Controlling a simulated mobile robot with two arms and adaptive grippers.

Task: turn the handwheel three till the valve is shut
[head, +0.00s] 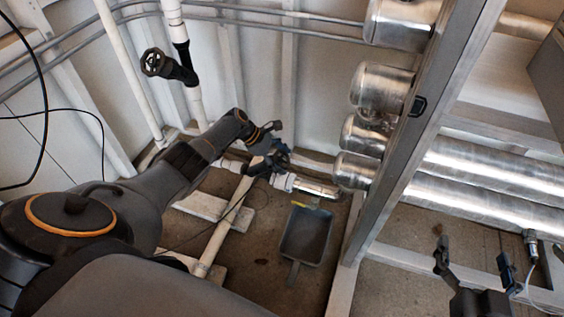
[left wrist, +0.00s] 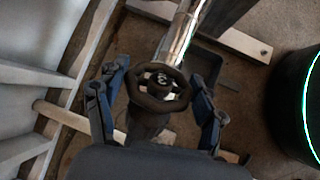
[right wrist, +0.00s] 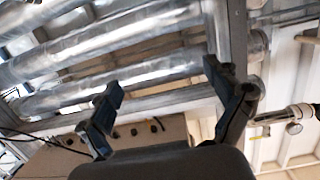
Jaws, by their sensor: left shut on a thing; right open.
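Handwheel three (left wrist: 158,101) is a dark wheel with several flat sides and a "3" on its hub, in the middle of the left wrist view. In the head view the wheel (head: 277,160) is partly hidden by my left gripper, at the low pipe joint. My left gripper (left wrist: 159,76) has one finger on each side of the wheel's rim and is shut on it. In the head view my left gripper (head: 268,147) reaches down to the wheel. My right gripper (head: 474,254) is open and empty at the lower right, away from the wheel.
Another dark handwheel (head: 155,62) is on the upright white pipe at the upper left. A grey dustpan-like tray (head: 306,235) lies on the floor. Shiny metal cylinders (head: 358,170) and a grey upright beam (head: 425,120) stand between my two grippers.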

